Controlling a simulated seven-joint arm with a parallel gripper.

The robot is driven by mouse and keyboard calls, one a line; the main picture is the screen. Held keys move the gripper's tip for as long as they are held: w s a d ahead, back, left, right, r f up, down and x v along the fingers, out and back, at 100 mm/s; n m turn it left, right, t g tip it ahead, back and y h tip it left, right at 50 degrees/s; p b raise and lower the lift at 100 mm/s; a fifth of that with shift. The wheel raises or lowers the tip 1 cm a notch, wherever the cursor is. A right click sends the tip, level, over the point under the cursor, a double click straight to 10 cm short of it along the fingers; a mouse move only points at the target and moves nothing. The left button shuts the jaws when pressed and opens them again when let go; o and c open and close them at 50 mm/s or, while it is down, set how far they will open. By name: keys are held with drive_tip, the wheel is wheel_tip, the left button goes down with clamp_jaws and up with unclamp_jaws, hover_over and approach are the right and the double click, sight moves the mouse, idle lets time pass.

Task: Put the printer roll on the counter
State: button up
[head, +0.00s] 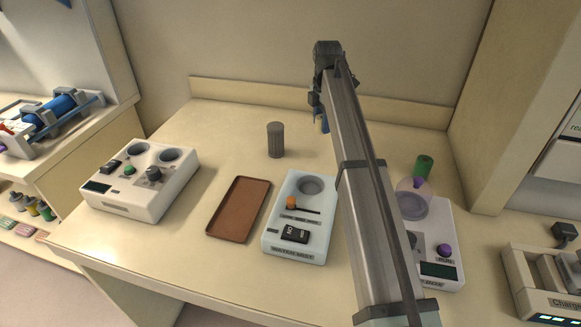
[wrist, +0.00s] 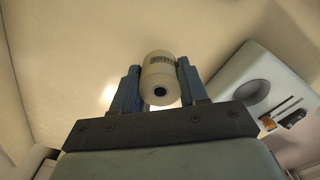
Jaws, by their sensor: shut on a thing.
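The printer roll (wrist: 160,78) is a small off-white cylinder with a dark core hole and a printed grey band. In the wrist view it sits between the two blue fingers of my gripper (wrist: 156,82), which are shut on it. In the head view my gripper (head: 321,122) is over the back part of the cream counter (head: 225,125), mostly hidden behind my arm. Only a sliver of the roll (head: 318,121) shows there. I cannot tell whether the roll touches the counter.
A grey ribbed cylinder (head: 276,140) stands left of my gripper. A brown tray (head: 240,209), a white device (head: 128,187) and a pale device (head: 284,243) are nearer. Right of my arm are another device (head: 440,250) and a green cylinder (head: 423,166). The back-left counter is clear.

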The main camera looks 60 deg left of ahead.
sight(319, 156)
wheel_tip(319, 156, down, 10)
drive_tip(key=shift+r, duration=0.1)
idle(0.4)
drive_tip(key=o, duration=1.1)
drive_tip(key=shift+c, duration=0.2)
wheel_tip(319, 156, up, 12)
drive_tip(key=shift+r, duration=0.1)
